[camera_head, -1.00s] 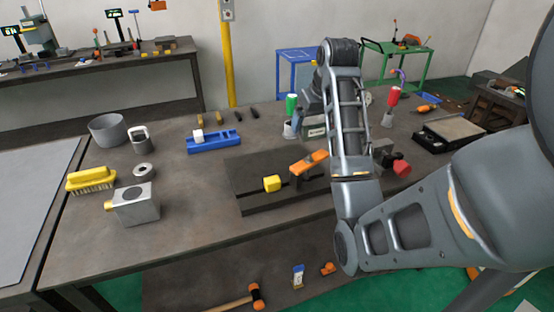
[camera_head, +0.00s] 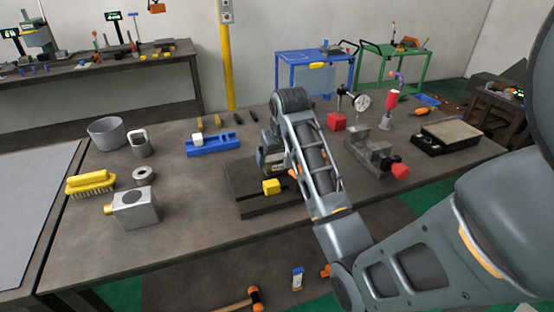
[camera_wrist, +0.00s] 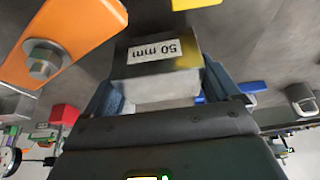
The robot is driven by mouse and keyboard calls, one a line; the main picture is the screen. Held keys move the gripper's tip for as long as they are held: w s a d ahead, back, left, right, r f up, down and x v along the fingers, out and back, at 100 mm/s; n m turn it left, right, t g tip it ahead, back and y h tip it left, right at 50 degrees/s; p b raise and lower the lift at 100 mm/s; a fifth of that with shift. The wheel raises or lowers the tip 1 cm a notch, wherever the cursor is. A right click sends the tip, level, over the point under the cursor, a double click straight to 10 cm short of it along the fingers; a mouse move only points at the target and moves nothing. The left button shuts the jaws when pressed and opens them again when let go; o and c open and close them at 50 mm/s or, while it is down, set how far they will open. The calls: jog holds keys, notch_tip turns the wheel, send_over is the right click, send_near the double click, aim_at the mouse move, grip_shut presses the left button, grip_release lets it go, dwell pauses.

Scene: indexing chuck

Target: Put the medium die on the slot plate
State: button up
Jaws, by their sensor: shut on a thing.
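In the wrist view a grey steel die labelled "50 mm" (camera_wrist: 160,68) sits between the fingers of my gripper (camera_wrist: 165,92), which is shut on it. No other die shows for comparing its size. My wrist is over the dark slot plate (camera_head: 262,208). A yellow block (camera_head: 272,187) stands at its left part and also shows at the top of the wrist view (camera_wrist: 195,4). An orange clamp with a nut (camera_wrist: 65,40) is left of the die in the wrist view. Whether the die touches the plate I cannot tell.
A blue holder (camera_head: 213,146) with a white piece stands behind the plate. A steel block (camera_head: 135,208), a yellow brush (camera_head: 91,183) and metal cups are left. A grey vise (camera_head: 372,158), a red block (camera_head: 337,122) and a dial gauge (camera_head: 362,101) stand to the right.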

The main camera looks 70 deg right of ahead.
jog(key=shift+f, duration=0.7)
jog(key=shift+f, duration=0.1)
jog(key=o, duration=1.7)
jog(key=shift+f, duration=0.1)
jog(key=shift+o, duration=0.2)
